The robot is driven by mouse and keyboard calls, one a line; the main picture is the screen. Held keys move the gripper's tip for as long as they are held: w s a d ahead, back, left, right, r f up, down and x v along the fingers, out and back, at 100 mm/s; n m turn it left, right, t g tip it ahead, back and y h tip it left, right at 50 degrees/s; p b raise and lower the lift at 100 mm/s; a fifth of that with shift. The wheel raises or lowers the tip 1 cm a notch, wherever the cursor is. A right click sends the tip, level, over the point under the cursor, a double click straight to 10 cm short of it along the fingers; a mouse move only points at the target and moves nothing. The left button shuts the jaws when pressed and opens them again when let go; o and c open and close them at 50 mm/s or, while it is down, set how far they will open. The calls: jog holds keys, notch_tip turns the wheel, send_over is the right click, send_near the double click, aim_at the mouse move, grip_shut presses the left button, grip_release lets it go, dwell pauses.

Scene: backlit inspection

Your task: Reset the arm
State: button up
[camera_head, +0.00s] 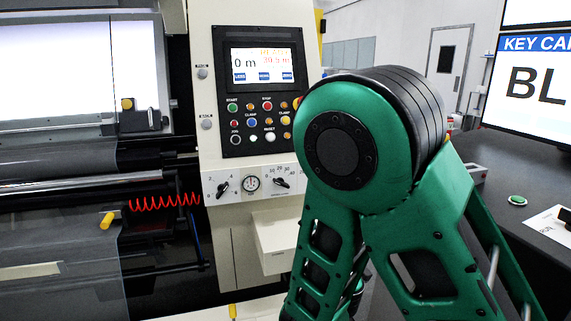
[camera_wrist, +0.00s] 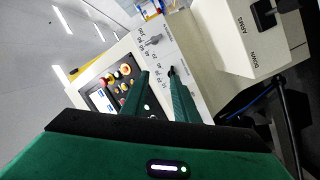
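My green arm fills the right half of the head view, bent at a large round joint in front of the machine's control panel (camera_head: 262,90). My gripper does not show in the head view. In the wrist view my gripper (camera_wrist: 158,73) shows two green fingers with a gap between them. Nothing is seen held in the gap. Beyond the fingers are the control panel (camera_wrist: 98,98) with its coloured buttons and the dial strip (camera_wrist: 150,42), both tilted in this view. I cannot tell how far the fingertips are from them.
The machine's rollers (camera_head: 70,185) and a red coiled cable (camera_head: 165,202) are at the left. A pale box (camera_head: 272,240) juts out below the dials. A dark desk (camera_head: 500,185) with a monitor (camera_head: 538,85) stands at the right. A door (camera_head: 446,65) is at the back.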

jog(key=s+d+f+m+g+h, duration=0.25)
jog(key=d+m+g, duration=0.2)
jog(key=d, duration=0.65)
jog(key=s+d+f+m+g+h, duration=0.15)
jog(key=d+m+g+h, duration=0.35)
jog(key=d, duration=0.7)
jog(key=s+a+r+m+g+y, duration=0.1)
jog(key=s+r+g+y, duration=0.15)
jog(key=s, duration=0.55)
jog(key=s+a+r+m+g+y, duration=0.1)
jog(key=s+y, duration=0.3)
jog(key=s, duration=0.5)
jog(key=s+d+m+g, duration=0.2)
jog(key=s+d, duration=0.3)
jog(key=s, duration=0.3)
jog(key=s+d+f+m+g, duration=0.1)
jog(key=s+d+m+g, duration=0.1)
jog(key=s+d+m, duration=0.2)
jog(key=s+d, duration=0.2)
jog(key=s, duration=0.2)
jog(key=shift+s+d+f+g, duration=0.2)
jog(key=shift+s+f+g, duration=0.1)
